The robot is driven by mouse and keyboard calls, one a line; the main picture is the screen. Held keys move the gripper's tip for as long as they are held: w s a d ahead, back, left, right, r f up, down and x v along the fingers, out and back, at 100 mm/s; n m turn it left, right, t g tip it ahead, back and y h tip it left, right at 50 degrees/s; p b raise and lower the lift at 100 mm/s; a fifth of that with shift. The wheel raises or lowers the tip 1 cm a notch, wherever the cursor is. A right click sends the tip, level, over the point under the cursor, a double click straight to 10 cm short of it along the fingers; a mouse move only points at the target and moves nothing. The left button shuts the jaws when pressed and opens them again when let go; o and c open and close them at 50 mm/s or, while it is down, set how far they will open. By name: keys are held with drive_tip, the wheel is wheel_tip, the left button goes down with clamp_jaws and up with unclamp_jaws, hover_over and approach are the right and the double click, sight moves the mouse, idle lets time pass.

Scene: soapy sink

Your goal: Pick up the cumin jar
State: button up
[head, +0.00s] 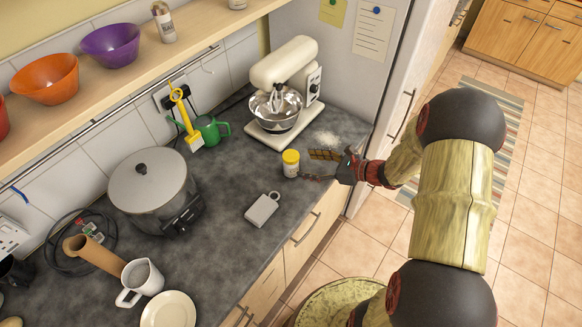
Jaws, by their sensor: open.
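A small jar with a yellow lid and a pale body (291,164) stands upright on the dark counter, near its front edge. Its label is too small to read, so I cannot confirm that it is the cumin. My gripper (320,168) is just to the right of this jar, low over the counter, with its fingers pointing left toward it. It is open and holds nothing. A thin dark finger reaches close to the jar's lower right side; I cannot tell whether it touches. Another jar with a brown lid (164,24) stands on the shelf.
A stand mixer (285,68) with a metal bowl stands behind the jar. A brown slab (324,154) and white powder (327,138) lie beside my gripper. A large pot (150,180) stands farther left.

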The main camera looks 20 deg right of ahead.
sight(291, 163)
drive_tip(key=b+x, duration=0.1)
drive_tip(key=x, duration=0.6)
drive_tip(key=shift+a+f, duration=0.2)
drive_tip(key=shift+a, duration=0.2)
drive_tip(key=c, duration=0.3)
drive_tip(key=c, duration=1)
drive_tip(key=shift+r, duration=0.1)
